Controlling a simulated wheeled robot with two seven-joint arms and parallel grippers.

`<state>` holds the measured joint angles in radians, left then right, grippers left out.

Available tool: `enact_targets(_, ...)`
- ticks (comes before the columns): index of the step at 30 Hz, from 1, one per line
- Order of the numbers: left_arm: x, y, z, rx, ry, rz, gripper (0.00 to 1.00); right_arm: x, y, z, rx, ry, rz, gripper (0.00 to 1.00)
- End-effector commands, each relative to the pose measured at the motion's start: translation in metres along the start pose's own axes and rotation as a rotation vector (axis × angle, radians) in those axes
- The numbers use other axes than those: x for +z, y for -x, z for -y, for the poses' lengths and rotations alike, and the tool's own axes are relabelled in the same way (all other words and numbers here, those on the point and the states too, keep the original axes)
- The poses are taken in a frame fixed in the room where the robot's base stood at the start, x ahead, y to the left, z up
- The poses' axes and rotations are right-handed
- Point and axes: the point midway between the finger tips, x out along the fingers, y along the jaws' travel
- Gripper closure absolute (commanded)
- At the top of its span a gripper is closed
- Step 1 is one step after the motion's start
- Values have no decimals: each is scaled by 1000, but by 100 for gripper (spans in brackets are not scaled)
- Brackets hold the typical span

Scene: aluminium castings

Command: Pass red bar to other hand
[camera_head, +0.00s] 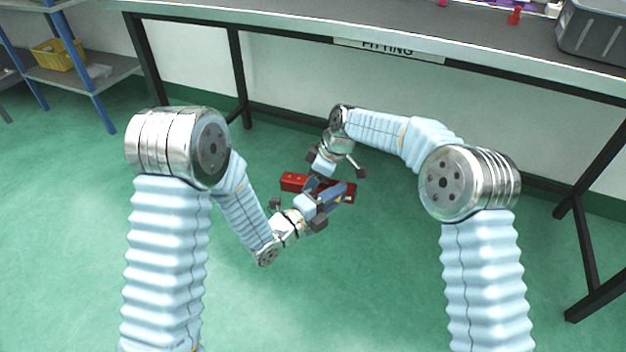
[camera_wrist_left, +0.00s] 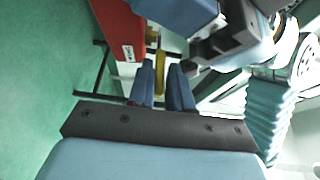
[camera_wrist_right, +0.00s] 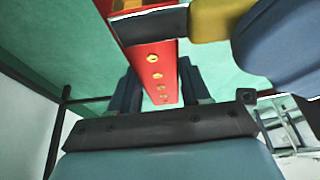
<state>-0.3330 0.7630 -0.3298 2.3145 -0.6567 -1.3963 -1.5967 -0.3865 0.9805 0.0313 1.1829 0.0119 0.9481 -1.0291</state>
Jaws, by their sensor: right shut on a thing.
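The red bar (camera_head: 293,182) is held in the air between my two grippers, above the green floor. Its left end and right end show in the head view; its middle is hidden by the grippers. My right gripper (camera_head: 322,178) is shut on the bar, which runs between its fingers in the right wrist view (camera_wrist_right: 158,65), with a row of brass-coloured dots along its face. My left gripper (camera_head: 335,195) is at the bar's right part, with a gap between its fingers in the left wrist view (camera_wrist_left: 165,80). Whether its fingers touch the bar cannot be told.
A long workbench (camera_head: 290,22) with a FITTING label stands behind the arms. A grey crate (camera_head: 597,35) and a small red part (camera_head: 515,16) are on it. A shelf with a yellow bin (camera_head: 58,55) stands at left. The floor around the grippers is clear.

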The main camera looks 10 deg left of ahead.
Motion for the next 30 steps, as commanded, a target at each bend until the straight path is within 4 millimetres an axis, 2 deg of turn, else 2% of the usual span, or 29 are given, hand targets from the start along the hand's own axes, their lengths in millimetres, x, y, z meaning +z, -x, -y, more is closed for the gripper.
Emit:
enact_targets(1, 0, 0, 0, 0, 0, 0, 72, 0, 1, 0, 1, 0, -1, 92)
enact_targets(4, 0, 0, 0, 0, 0, 0, 57, 0, 1, 0, 1, 0, -1, 92)
enact_targets(5, 0, 0, 0, 0, 0, 0, 55, 0, 1, 0, 1, 0, -1, 92)
enact_targets(14, 0, 3, 0, 1, 1, 1, 55, 0, 1, 0, 1, 0, -1, 92)
enact_targets(17, 1, 14, 0, 1, 0, 3, 55, 0, 1, 0, 1, 0, -1, 92)
enact_targets(24, 1, 57, 0, 1, 2, 4, 55, 0, 0, 0, 1, 0, -1, 92)
enact_targets(28, 1, 71, -2, 6, 9, 5, 55, 0, 0, 0, 1, 0, -1, 92)
enact_targets(30, 3, 75, -10, 33, 51, 18, 55, 0, 0, 0, 1, 0, -1, 92)
